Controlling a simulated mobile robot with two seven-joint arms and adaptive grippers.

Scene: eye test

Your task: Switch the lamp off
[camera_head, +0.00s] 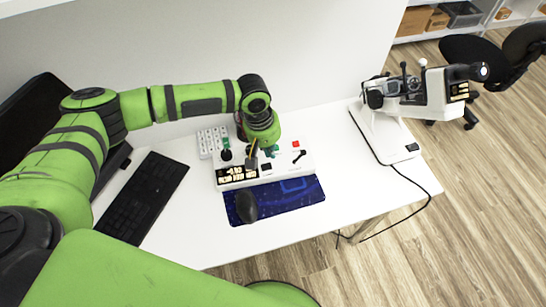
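No desk lamp shows clearly. A white microscope-like instrument (437,92) stands at the right end of the table, with a small bright bluish spot at its right tip. Its base carries a small dark patch near the front corner. A white control box (284,172) in the middle of the table has a red button (296,144), a black lever (299,156), dark knobs and a lit display. My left gripper (252,154) points down at the box. Its fingers are small and mostly hidden by the wrist, and I cannot tell whether they touch the box. My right gripper is out of view.
A black keyboard (146,196) lies left of the box. A blue mat (290,196) with a dark mouse (246,206) lies in front. A white keypad (209,141) is behind. A cable (416,205) hangs over the right edge. A dark chair (478,50) stands beyond.

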